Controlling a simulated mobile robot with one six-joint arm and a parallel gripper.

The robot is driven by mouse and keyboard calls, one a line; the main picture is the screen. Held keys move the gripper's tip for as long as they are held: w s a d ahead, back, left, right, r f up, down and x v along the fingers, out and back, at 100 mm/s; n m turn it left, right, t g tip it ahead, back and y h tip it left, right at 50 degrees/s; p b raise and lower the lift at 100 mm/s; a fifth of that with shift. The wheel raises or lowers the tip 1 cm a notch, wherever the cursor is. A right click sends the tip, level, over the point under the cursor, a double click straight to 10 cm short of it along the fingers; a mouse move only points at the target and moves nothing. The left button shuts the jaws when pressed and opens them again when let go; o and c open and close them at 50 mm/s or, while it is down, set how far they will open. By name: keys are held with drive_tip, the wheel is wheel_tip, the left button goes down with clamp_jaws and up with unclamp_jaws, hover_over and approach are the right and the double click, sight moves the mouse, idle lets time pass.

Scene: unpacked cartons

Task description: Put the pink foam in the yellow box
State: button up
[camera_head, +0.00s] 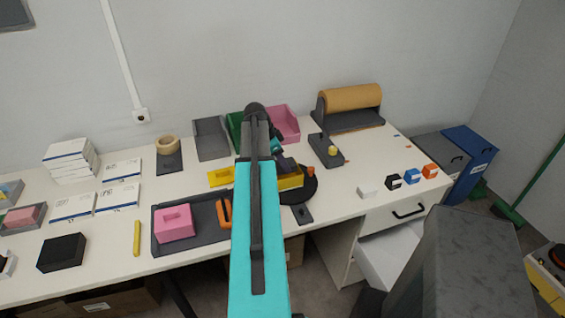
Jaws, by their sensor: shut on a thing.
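The pink foam (174,223), a block with a rectangular cut in its top, lies in the left part of a dark grey tray (190,248) near the table's front edge. The yellow box (291,183) stands right of the arm, on a round black base, and is partly covered by my arm. My gripper (286,165) is at the yellow box, right of and apart from the pink foam. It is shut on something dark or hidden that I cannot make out.
An orange piece (225,213) lies in the tray beside my arm, and a flat yellow piece (220,177) lies behind it. A pink bin (284,122) and a roll of brown paper (351,97) stand at the back. Small blocks (395,182) line the right front. Bare table shows right of centre.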

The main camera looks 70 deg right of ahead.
drive_tip(key=o, duration=1.1)
drive_tip(key=shift+r, duration=0.15)
drive_tip(key=shift+r+p, duration=1.75)
drive_tip(key=shift+r, duration=2.1)
drive_tip(key=shift+s, duration=0.1)
